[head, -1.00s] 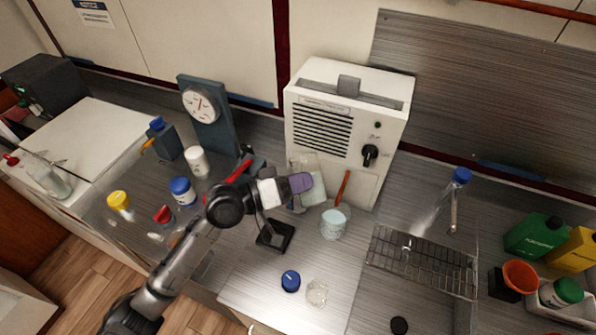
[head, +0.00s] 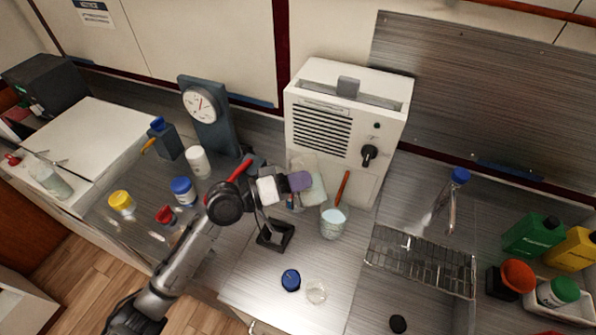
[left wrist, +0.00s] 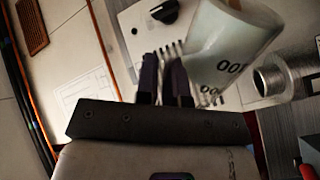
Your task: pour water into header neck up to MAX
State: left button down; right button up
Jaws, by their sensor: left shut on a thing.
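My left gripper (head: 300,182) has purple fingers and is in front of the white cabinet. It is shut, apparently on a pale translucent vessel (head: 314,192) beside its fingertips. In the left wrist view a pale vessel with black graduation figures (left wrist: 232,45) leans beside the fingers (left wrist: 163,85); the exact grip is unclear. A clear beaker with pale blue liquid (head: 333,225) stands on the counter, just right of and below the gripper. The header neck and MAX mark cannot be made out. My right gripper is not in view.
The white cabinet (head: 345,125) has a vent and a black knob (head: 369,153). A red rod (head: 343,187) leans by the beaker. A black stand (head: 275,235), blue cap (head: 291,280) and small clear cup (head: 316,291) are in front. A wire rack (head: 420,262) is right.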

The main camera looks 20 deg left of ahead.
pick_arm(q)
jog(key=shift+w+a, duration=0.1)
dwell(0.4)
jog(key=shift+w+n+p, duration=0.1)
jog(key=shift+n+p, duration=0.4)
jog(key=shift+p, duration=0.1)
dwell(0.5)
jog(key=shift+w+a, duration=0.1)
dwell(0.4)
jog(key=shift+n+h+p, duration=0.3)
jog(key=shift+n, duration=0.1)
dwell(0.3)
jog(key=shift+w+a, duration=0.15)
dwell(0.6)
jog(key=shift+w+f+n+p, duration=0.1)
jog(key=shift+n+p, duration=0.2)
dwell(0.5)
jog(key=shift+a, duration=0.1)
dwell(0.6)
jog(key=shift+w+a+f+n+p, duration=0.1)
jog(key=shift+w+n+p, duration=0.05)
jog(key=shift+n+p, duration=0.2)
dwell(0.4)
jog(key=shift+w+a+n, duration=0.15)
jog(key=shift+n, duration=0.2)
dwell(0.5)
